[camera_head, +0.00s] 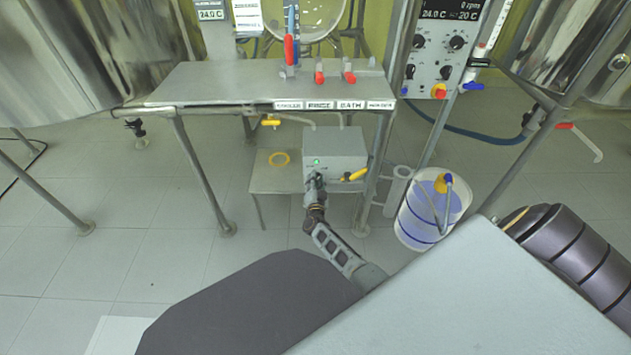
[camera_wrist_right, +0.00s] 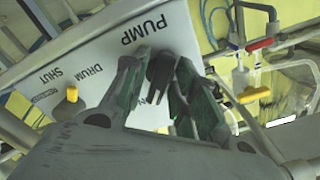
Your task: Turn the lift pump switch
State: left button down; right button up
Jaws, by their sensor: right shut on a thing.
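The lift pump box (camera_head: 340,146) is a grey box on a low stand, with a small green light (camera_head: 316,161) lit on its front face. In the wrist view its pale panel (camera_wrist_right: 100,55) reads PUMP, with DRUM and SHUT at the left. My right gripper (camera_head: 316,182) is at the left part of the box front. In the wrist view its dark fingers (camera_wrist_right: 164,68) are shut on the black switch (camera_wrist_right: 160,76) just below the word PUMP. The fingers partly hide the switch, and its exact angle is unclear. My left gripper is not in view.
A yellow valve handle (camera_head: 355,174) sits right of the gripper on the box front. A drum of bluish liquid (camera_head: 417,222) stands to the right. A steel table (camera_head: 220,84) with red-handled valves is above.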

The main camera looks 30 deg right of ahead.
jog(key=shift+f, duration=0.1)
jog(key=o, duration=0.7)
jog(key=shift+s+a, duration=0.1)
jog(key=shift+s, duration=0.05)
jog(key=shift+v, duration=3.6)
